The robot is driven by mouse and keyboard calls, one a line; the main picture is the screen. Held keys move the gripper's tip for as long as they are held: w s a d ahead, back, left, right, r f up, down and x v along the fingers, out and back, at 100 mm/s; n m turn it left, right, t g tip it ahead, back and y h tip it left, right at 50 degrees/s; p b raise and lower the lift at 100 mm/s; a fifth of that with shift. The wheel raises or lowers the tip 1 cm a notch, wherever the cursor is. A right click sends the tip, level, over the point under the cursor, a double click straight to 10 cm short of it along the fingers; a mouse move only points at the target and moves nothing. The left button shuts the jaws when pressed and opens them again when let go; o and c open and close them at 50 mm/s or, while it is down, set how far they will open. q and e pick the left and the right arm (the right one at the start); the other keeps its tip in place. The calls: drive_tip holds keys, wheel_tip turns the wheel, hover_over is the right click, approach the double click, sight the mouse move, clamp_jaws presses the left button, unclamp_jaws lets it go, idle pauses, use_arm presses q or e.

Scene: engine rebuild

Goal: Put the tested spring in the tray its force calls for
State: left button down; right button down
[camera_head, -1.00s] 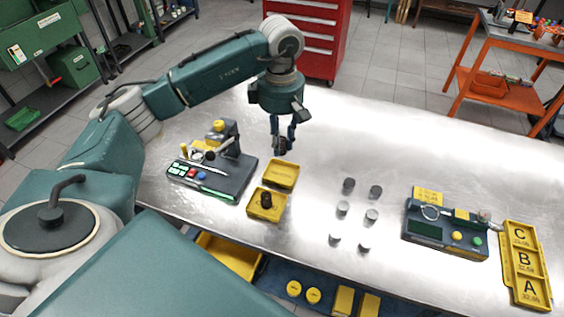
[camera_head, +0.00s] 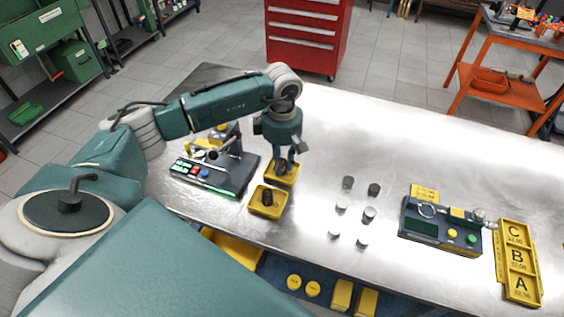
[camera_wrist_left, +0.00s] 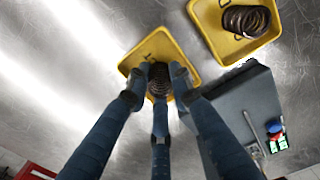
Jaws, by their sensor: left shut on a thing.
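My left gripper (camera_head: 284,164) is shut on a dark coil spring (camera_wrist_left: 158,78). In the head view it is low over the far yellow tray (camera_head: 292,181); the fingers hide much of that tray. In the left wrist view the held spring lies between the fingertips, over this yellow tray (camera_wrist_left: 139,58); I cannot tell whether it touches the floor. The near yellow tray (camera_head: 256,209) holds another dark spring (camera_head: 267,198), lying on its side in the left wrist view (camera_wrist_left: 246,19). The spring tester (camera_head: 222,182) stands left of the trays. My right gripper is not in view.
Several small metal cylinders (camera_head: 369,214) stand mid-table. A gauge box (camera_head: 437,228) and a yellow rack (camera_head: 517,258) marked C, B, A are at the right. The far middle of the table is clear. Yellow parts lie below the front edge.

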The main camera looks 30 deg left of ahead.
use_arm(q)
drive_tip(key=c, duration=1.9)
unclamp_jaws()
drive_tip(key=shift+f, duration=0.1)
drive_tip(key=shift+o, duration=0.4)
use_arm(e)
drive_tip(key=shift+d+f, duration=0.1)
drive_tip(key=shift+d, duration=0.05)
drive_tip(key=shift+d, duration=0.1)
